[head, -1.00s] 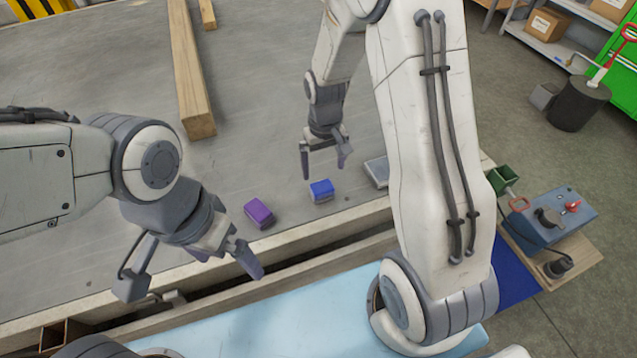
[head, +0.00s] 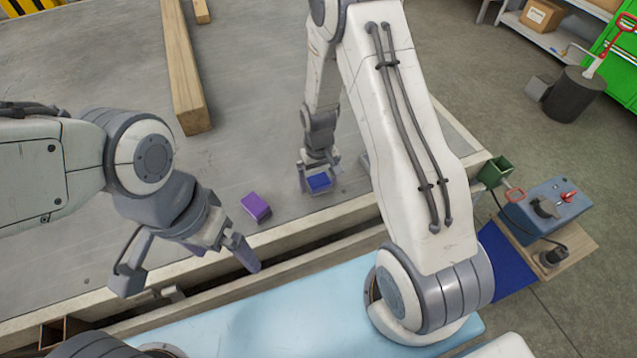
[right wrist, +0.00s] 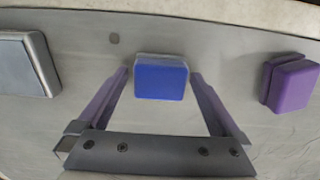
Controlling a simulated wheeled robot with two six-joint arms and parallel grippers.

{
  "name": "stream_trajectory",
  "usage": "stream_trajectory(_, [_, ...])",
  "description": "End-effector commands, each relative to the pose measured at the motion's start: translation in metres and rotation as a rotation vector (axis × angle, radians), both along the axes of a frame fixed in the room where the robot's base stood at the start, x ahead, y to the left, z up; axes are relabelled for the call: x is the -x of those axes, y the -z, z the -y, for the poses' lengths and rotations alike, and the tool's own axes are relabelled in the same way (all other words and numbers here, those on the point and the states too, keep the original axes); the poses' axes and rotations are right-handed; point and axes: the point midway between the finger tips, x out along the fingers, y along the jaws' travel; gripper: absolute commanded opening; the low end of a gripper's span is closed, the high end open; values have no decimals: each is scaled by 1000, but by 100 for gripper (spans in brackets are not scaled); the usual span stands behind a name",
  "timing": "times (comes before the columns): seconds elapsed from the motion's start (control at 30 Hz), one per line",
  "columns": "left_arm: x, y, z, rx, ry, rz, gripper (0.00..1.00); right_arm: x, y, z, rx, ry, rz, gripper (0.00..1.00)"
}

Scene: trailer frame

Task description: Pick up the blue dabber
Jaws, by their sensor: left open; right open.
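The blue dabber (head: 318,182) is a small block on the grey trailer deck near its front edge. It also shows in the right wrist view (right wrist: 161,78), upper middle. My right gripper (head: 320,180) is open and low over the deck at the dabber. In the right wrist view its fingers (right wrist: 158,85) point towards the dabber, one on each side, with a gap on both sides. Whether the fingertips are level with the dabber is hard to tell. My left gripper (head: 190,268) is open and empty, left of the dabber and above the deck's front edge.
A purple block (head: 256,206) lies left of the blue dabber and also shows in the right wrist view (right wrist: 291,83). A grey block (right wrist: 27,63) lies on the dabber's other side. A long timber (head: 184,70) lies further back. The deck between is clear.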

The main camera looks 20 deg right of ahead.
Motion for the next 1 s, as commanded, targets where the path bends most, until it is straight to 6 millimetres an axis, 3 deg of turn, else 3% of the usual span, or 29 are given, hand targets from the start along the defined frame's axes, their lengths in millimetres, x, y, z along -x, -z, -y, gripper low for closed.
stream_trajectory(0.03, [0, 0, 0, 0, 0, 0, 100, 0, 0, 0, 0, 0, 0, 88])
stream_trajectory(0.2, [0, 0, 0, 0, 0, 0, 100, 0, 0, 0, 0, 0, 0, 24])
stream_trajectory(0.23, [0, 0, 0, 0, 0, 0, 100, 0, 0, 0, 0, 0, 0, 20])
stream_trajectory(0.57, [0, 0, 0, 0, 0, 0, 100, 0, -5, 0, 0, 0, 2, 20])
stream_trajectory(0.83, [0, 1, 0, 0, 0, 0, 100, -1, -44, 0, 0, 0, 7, 20])
stream_trajectory(1.0, [0, 3, 0, 0, 0, 0, 100, 19, -65, 36, 0, 9, 3, 20])
